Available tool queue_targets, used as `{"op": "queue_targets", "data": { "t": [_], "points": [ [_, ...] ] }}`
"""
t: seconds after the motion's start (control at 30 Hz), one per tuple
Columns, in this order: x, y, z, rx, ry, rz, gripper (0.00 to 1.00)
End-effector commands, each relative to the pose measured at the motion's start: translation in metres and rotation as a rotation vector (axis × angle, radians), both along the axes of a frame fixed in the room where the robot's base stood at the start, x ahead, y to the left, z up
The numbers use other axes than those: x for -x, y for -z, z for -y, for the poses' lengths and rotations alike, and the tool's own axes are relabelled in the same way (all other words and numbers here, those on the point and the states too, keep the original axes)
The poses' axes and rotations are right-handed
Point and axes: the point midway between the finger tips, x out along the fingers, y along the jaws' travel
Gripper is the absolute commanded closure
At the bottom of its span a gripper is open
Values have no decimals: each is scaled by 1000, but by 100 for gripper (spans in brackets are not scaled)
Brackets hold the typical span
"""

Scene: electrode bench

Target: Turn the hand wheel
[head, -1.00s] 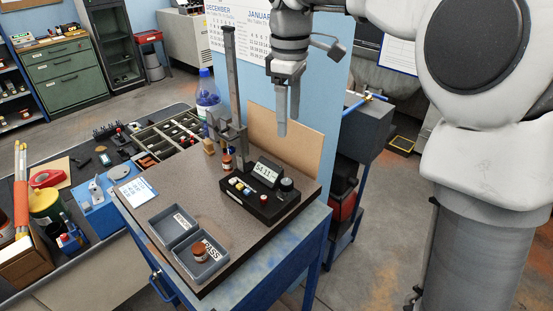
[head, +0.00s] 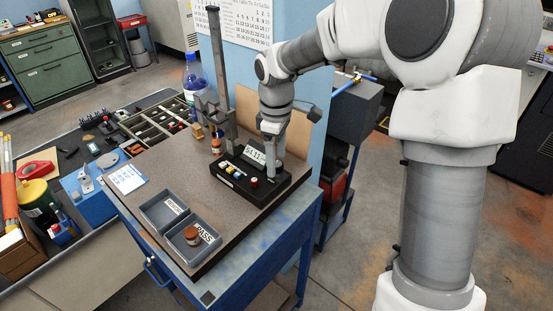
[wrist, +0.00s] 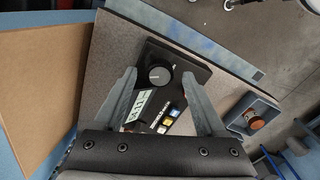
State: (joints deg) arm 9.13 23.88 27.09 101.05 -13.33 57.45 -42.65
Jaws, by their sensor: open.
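A round dark knob with a light mark (wrist: 159,76) sits on top of a black instrument box (head: 235,183); it is the only wheel-like part I see clearly, and I cannot tell for sure that it is the hand wheel. In the wrist view my gripper (wrist: 160,73) is open, with one finger on each side of the knob and nothing held. In the head view my gripper (head: 273,162) is over the box's right end and hides the knob. Whether the fingers touch the knob is unclear. The box has a display (head: 254,155) and several coloured buttons.
A tall stand (head: 221,75) rises behind the box, with a brown bottle (head: 215,147) at its foot. Two grey bins (head: 165,209) stand at the front left, the PASS one holding a brown-capped jar (head: 191,236). A tan board (wrist: 40,80) is beside my gripper.

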Motion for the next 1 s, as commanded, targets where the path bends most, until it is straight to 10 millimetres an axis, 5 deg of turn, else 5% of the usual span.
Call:
{"op": "queue_targets", "data": {
  "t": [0.4, 0.8, 1.0],
  "points": [
    [0, 10, 0, 0, -1, 0, 27],
    [0, 10, 0, 0, -1, 0, 97],
    [0, 10, 0, 0, 2, 0, 100]
  ]
}}
